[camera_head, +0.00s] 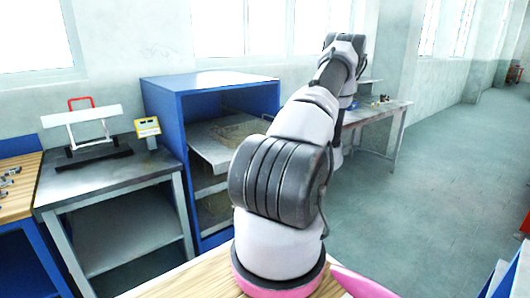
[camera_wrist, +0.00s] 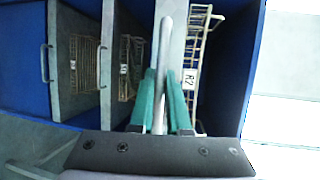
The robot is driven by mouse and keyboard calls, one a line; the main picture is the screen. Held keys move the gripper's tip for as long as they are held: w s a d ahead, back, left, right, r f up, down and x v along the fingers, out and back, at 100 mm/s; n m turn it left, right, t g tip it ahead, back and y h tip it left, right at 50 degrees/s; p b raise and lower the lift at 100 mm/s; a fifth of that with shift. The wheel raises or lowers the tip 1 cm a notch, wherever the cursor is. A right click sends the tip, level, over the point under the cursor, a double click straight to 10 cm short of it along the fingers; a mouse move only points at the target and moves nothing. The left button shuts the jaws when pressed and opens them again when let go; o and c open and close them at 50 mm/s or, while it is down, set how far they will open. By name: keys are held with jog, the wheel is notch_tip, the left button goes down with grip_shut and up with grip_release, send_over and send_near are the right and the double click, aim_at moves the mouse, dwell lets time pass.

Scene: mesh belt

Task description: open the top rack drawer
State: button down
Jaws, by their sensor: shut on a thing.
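The blue rack (camera_head: 164,118) stands left of my arm in the head view, and its blue side (camera_wrist: 243,65) shows sideways in the wrist view. A grey drawer (camera_head: 212,153) in its upper part seems to stick out at the front; how far is hard to tell. In the wrist view my gripper (camera_wrist: 161,100), with green fingers, is shut on a long grey bar handle (camera_wrist: 166,40). The handle is at the drawer nearest the rack's top, by a label reading R2 (camera_wrist: 190,79). In the head view my arm hides my gripper and the handle.
Two lower drawers with wire baskets (camera_wrist: 85,65) (camera_wrist: 126,68) show in the wrist view; one has a free handle (camera_wrist: 44,63). A metal table (camera_head: 110,180) stands left of the rack, another bench (camera_head: 375,112) behind my arm.

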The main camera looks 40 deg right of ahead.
jog(key=shift+s, duration=2.2)
jog(key=c, duration=0.9)
grip_release()
jog(key=v, duration=1)
jog(key=shift+s+d+r, duration=0.1)
jog(key=shift+s+d, duration=0.1)
jog(key=shift+s, duration=0.1)
